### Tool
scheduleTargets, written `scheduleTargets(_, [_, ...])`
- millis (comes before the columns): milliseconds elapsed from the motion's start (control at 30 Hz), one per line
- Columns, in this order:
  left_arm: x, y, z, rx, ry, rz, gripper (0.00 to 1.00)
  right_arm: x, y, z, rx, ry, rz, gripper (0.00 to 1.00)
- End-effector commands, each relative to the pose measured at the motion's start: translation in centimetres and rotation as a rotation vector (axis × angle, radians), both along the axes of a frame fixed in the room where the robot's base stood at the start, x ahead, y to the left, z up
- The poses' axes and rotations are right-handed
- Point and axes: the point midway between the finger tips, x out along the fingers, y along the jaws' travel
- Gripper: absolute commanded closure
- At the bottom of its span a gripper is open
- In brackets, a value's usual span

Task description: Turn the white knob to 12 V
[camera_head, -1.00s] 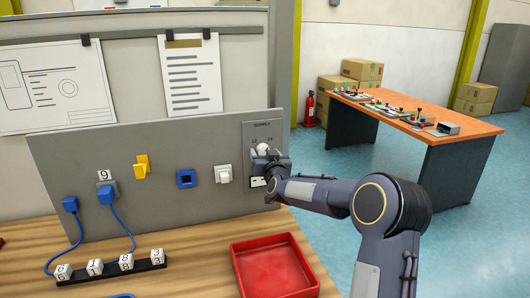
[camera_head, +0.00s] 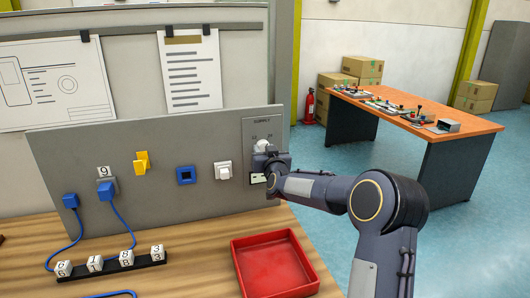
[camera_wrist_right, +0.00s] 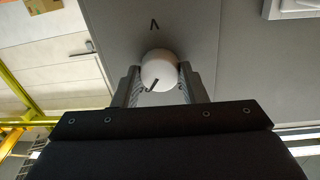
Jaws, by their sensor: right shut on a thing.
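The white knob (camera_head: 262,146) sits on the grey supply plate (camera_head: 262,126) at the right end of the upright panel. My right gripper (camera_head: 264,154) is at the knob and covers part of it in the head view. In the right wrist view the round white knob (camera_wrist_right: 159,70) lies between the two fingers of my right gripper (camera_wrist_right: 160,82), which are shut on it. A dark pointer mark on the knob slants toward its lower left side. The scale numbers are too small or too hidden to read. My left gripper is not in view.
A white switch (camera_head: 223,171), a blue socket (camera_head: 186,176) and a yellow lever (camera_head: 142,163) are on the panel left of the plate. A red tray (camera_head: 242,273) and a black rack of numbered cubes (camera_head: 126,266) are on the wooden bench.

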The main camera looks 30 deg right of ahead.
Motion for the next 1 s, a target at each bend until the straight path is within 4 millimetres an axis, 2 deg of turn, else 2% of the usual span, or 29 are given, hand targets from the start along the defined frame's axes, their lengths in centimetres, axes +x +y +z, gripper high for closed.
scheduleTargets(267, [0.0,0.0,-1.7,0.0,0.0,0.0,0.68,0.0,0.1,-0.3,-0.184,0.043,0.001,0.84])
scheduleTargets(1000, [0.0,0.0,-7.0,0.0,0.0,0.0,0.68,0.0,0.0,-0.6,-0.867,0.208,0.001,0.84])
